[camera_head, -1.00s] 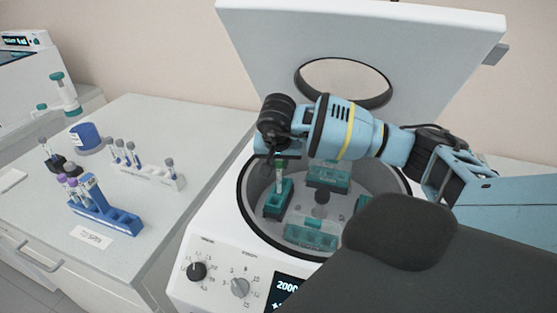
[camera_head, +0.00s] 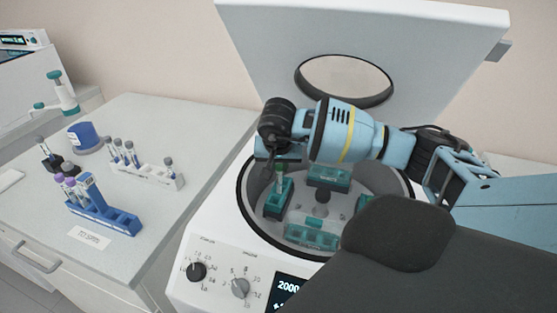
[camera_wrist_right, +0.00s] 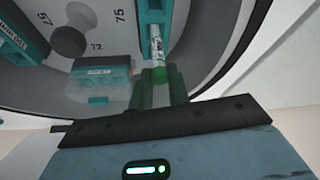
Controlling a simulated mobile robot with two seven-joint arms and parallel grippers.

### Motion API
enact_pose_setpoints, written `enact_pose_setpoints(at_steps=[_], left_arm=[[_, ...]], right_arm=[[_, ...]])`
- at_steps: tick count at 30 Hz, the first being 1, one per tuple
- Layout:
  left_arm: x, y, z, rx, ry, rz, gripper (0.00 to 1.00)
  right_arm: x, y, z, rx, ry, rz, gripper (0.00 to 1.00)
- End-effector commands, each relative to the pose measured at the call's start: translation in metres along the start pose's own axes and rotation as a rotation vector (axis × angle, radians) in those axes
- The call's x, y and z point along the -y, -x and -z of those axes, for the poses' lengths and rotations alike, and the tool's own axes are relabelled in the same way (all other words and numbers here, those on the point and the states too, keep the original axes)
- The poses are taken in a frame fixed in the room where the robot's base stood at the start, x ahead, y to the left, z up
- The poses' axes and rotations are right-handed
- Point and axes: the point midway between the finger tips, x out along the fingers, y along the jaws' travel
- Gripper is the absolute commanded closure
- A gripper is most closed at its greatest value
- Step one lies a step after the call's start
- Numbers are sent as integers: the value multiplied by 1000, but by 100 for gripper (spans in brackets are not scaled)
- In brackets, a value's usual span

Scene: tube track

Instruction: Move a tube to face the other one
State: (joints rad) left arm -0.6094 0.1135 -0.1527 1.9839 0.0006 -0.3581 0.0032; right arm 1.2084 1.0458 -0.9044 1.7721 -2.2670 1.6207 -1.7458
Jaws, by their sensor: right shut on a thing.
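My right gripper (camera_head: 281,165) is over the left side of the open centrifuge (camera_head: 238,207). In the right wrist view its green fingers (camera_wrist_right: 158,88) are shut on a tube (camera_wrist_right: 157,46) with a green cap (camera_wrist_right: 159,74). The tube is roughly upright, with its lower end at the left teal bucket (camera_head: 277,205). I cannot tell how far it is inside a slot. Other teal buckets stand at the back (camera_head: 328,178), at the front (camera_head: 312,238) and at the right, partly hidden by my arm. No second tube in the rotor can be made out. My left gripper is not in view.
The open lid (camera_head: 420,55) stands behind my right arm. The bowl rim surrounds the buckets, with a hub (camera_head: 321,196) in the middle. On the left bench, a white rack (camera_head: 150,177) and a blue rack (camera_head: 105,215) hold tubes.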

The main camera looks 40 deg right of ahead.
Motion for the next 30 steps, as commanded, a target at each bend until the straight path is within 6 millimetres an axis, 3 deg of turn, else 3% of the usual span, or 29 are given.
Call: enact_pose_setpoints(at_steps=[30], left_arm=[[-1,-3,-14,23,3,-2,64]], right_arm=[[0,-19,-8,0,-1,0,95]])
